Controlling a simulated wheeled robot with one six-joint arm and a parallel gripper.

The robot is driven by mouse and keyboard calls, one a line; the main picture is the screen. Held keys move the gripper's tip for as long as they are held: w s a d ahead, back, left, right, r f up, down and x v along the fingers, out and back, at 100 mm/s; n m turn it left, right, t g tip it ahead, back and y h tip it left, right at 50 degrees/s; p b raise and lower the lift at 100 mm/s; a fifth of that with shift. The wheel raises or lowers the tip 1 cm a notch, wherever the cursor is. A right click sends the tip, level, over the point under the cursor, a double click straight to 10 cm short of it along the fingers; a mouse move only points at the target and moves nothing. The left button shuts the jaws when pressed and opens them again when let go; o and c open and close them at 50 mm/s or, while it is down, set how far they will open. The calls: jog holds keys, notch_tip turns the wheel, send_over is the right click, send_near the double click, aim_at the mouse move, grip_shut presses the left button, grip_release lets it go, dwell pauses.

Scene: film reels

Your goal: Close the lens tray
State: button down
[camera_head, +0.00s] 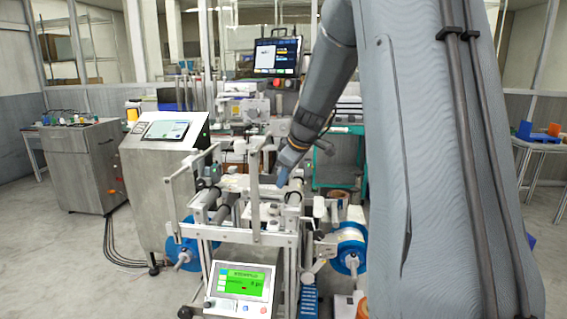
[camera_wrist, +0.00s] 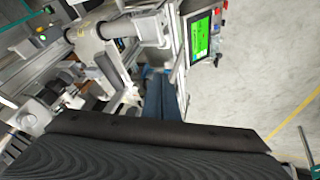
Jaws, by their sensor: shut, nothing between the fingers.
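My gripper (camera_head: 281,179) is at the end of the downward-reaching arm, over the middle of the reel machine (camera_head: 257,212). Its narrow blue fingers are shut with nothing between them. In the wrist view my gripper (camera_wrist: 154,72) points toward the machine frame, near the green-screened panel. I cannot pick out the lens tray with certainty in either view, nor tell whether it is open. The machine's rollers and frame are crowded around my fingertips, and I cannot tell whether they touch anything.
Blue reels (camera_head: 352,250) flank the machine, and a green-screened control panel (camera_head: 240,288) sits at its front. A ribbed blue strip (camera_head: 310,301) lies low beside it. A metal cabinet (camera_head: 165,185) stands left. Upright posts rise close to my arm. Floor is clear at far left.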

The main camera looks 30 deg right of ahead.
jog(key=w+d+r+n+t+p, duration=0.1)
jog(key=w+d+r+n, duration=0.1)
jog(key=w+d+r, duration=0.25)
jog(key=w+d+f+p, duration=0.2)
jog(key=w+f+p, duration=0.3)
jog(key=w+f, duration=0.3)
jog(key=shift+w+d, duration=0.25)
jog(key=shift+w, duration=0.85)
jog(key=shift+d, duration=0.15)
jog(key=w+d+b, duration=0.1)
jog(key=w+b, duration=0.1)
jog(key=w, duration=0.1)
jog(key=shift+d+f, duration=0.1)
jog(key=shift+d, duration=0.3)
jog(key=shift+w+a+r+b, duration=0.15)
jog(key=shift+w+r+b, duration=0.1)
jog(key=shift+b, duration=0.05)
